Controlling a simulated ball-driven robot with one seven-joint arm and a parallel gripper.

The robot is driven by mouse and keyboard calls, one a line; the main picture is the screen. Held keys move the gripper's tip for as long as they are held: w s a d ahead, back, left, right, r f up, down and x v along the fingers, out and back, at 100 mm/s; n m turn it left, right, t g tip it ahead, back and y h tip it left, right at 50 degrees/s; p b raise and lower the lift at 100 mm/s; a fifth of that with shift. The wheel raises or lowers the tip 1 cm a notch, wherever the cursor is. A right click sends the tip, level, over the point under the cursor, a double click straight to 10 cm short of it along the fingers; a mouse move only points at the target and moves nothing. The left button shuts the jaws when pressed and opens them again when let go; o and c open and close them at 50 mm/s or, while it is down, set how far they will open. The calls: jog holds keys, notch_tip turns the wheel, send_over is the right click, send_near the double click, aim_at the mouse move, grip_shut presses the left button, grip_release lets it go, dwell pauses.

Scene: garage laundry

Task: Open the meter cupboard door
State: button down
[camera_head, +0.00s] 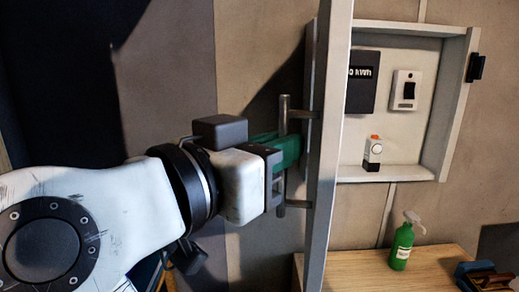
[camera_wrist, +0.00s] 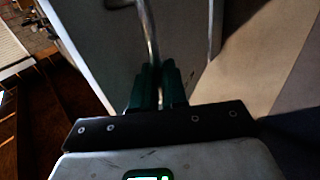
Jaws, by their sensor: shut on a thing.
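The meter cupboard door (camera_head: 333,130) stands swung open, seen nearly edge-on in the head view, to the left of the open cupboard (camera_head: 432,120). Its metal bar handle (camera_head: 284,108) is on the door's left face and also shows in the wrist view (camera_wrist: 148,30). My gripper (camera_head: 285,150) has green fingers, closed around the handle bar; they also show in the wrist view (camera_wrist: 158,88). Inside the cupboard are a dark kWh meter (camera_head: 361,85), a white switch box (camera_head: 405,90) and a small white device with an orange top (camera_head: 373,153).
A wooden bench (camera_head: 360,270) stands below the cupboard. On it are a green spray bottle (camera_head: 402,247) and a dark blue object (camera_head: 482,276) at the right edge. A dark latch (camera_head: 475,67) sits on the cupboard's right side. Bare wall lies left of the door.

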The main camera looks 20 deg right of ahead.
jog(key=shift+w+d, duration=0.2)
jog(key=shift+d, duration=0.05)
jog(key=c, duration=1.2)
grip_release()
jog(key=shift+w+d+f, duration=0.1)
jog(key=b+v, duration=0.2)
jog(key=v, duration=0.9)
